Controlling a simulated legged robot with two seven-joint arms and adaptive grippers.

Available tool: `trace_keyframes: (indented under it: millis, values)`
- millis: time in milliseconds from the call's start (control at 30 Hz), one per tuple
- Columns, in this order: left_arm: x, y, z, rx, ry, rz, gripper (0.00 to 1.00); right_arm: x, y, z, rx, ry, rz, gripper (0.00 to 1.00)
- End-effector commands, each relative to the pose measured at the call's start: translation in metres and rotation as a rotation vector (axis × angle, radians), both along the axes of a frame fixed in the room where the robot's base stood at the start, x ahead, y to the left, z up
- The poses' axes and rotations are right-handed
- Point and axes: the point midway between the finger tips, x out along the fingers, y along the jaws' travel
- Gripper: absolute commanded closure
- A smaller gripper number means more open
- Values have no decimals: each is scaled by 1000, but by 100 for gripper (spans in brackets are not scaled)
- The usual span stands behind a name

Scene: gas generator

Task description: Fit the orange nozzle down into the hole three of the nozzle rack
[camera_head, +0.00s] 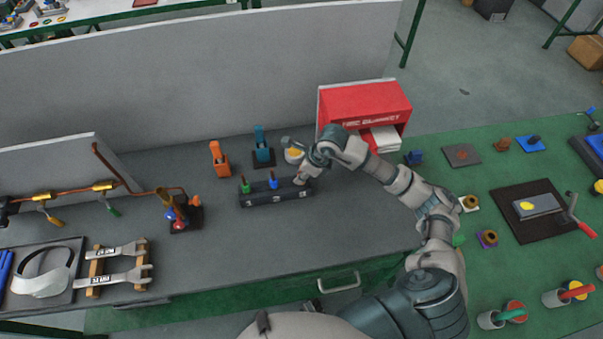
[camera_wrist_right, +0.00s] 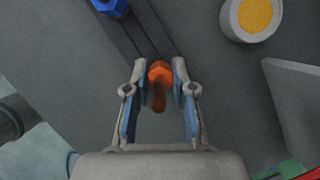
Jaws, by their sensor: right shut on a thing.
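The nozzle rack (camera_head: 277,199) is a long dark block on the grey bench in the head view. A green nozzle (camera_head: 245,186) stands at its left end and a blue nozzle (camera_head: 272,181) near its middle. My right gripper (camera_head: 301,180) is at the rack's right end. In the right wrist view the orange nozzle (camera_wrist_right: 160,72) sits between the fingertips, which are shut on it. The rack (camera_wrist_right: 150,30) lies beyond it and the blue nozzle (camera_wrist_right: 110,7) shows at the top. The hole under the orange nozzle is hidden, so I cannot tell whether it is seated. My left gripper is not in view.
An orange tool (camera_head: 218,158) and a blue tool (camera_head: 263,148) stand behind the rack. A round container with a yellow top (camera_head: 294,154) and a red box (camera_head: 365,107) are close behind my right gripper. Bench space in front of the rack is clear.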

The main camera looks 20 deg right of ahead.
Motion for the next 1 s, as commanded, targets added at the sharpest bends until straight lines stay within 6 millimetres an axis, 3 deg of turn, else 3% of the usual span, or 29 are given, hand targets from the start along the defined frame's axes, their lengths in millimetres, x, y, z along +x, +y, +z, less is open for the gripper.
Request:
trace_keyframes:
  millis: [33, 133, 167, 433, 567, 1000]
  values:
    - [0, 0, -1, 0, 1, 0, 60, 0, 0, -1, 0, 0, 0, 73]
    - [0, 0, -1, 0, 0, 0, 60, 0, 0, 0, 0, -1, 0, 48]
    - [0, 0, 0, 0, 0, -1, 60, 0, 0, 0, 0, -1, 0, 47]
    - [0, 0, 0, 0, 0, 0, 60, 0, 0, 0, -1, -1, 0, 47]
    - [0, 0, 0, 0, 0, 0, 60, -2, -4, 10, -1, -3, -1, 47]
    - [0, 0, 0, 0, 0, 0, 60, -25, -28, 92, 0, -5, -2, 47]
